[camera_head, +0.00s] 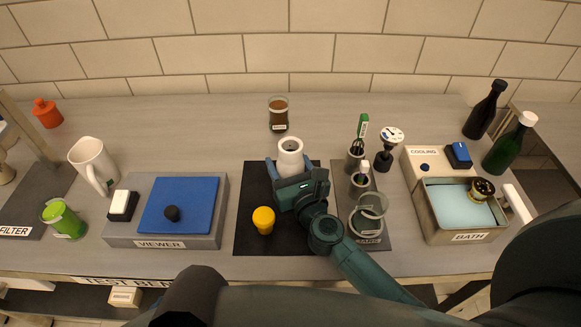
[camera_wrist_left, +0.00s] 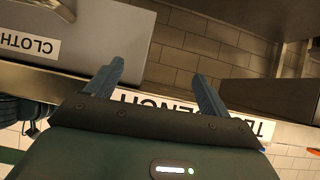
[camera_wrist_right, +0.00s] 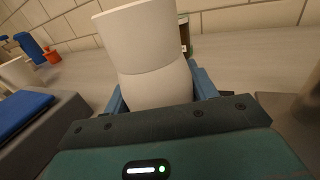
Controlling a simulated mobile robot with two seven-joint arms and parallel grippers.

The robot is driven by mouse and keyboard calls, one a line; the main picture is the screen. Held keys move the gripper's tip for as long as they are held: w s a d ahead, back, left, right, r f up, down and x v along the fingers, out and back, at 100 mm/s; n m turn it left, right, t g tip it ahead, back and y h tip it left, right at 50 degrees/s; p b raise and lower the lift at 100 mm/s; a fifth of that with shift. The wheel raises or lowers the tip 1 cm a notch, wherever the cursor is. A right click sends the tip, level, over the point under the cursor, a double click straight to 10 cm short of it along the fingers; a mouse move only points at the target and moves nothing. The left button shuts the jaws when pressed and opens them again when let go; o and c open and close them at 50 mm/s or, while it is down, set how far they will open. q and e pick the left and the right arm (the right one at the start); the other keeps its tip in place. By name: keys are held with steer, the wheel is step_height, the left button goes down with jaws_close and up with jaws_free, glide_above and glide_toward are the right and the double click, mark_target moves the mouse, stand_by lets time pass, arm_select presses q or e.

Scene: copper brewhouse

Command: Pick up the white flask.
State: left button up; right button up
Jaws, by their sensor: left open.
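The white flask (camera_head: 290,157) stands out above my right gripper (camera_head: 289,172), near the back of the black mat (camera_head: 249,219) in the head view. In the right wrist view the flask (camera_wrist_right: 151,55) fills the space between the blue fingers, with its wide collar above them. The right gripper is shut on its lower body. The flask's base is hidden by the gripper, so I cannot tell whether it touches the mat. My left gripper (camera_wrist_left: 156,90) is open and empty in the left wrist view, near the bench's labelled front edge.
A yellow-topped object (camera_head: 263,219) stands on the mat left of my right gripper. The viewer box (camera_head: 206,225) is at left. Holders, a glass ring (camera_head: 373,204) and the bath (camera_head: 436,222) are at right. A brown jar (camera_head: 278,112) stands behind the flask.

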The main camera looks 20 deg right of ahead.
mark_target(287, 146)
arm_select(q)
steer(key=shift+w+r, duration=0.1)
arm_select(e)
steer(key=c, duration=0.7)
steer(key=shift+r, duration=0.3)
step_height(287, 146, up, 5)
steer(key=p, duration=0.4)
steer(key=shift+f, duration=0.15)
step_height(287, 146, up, 4)
steer(key=shift+f+p, duration=0.25)
steer(key=shift+p, duration=0.9)
steer(key=shift+b, duration=0.55)
arm_select(q)
steer(key=shift+s+a+r+g+y, duration=0.3)
steer(key=shift+s+a+r+y, duration=0.1)
steer(key=shift+a+r, duration=0.25)
arm_select(e)
steer(key=shift+r, duration=0.65)
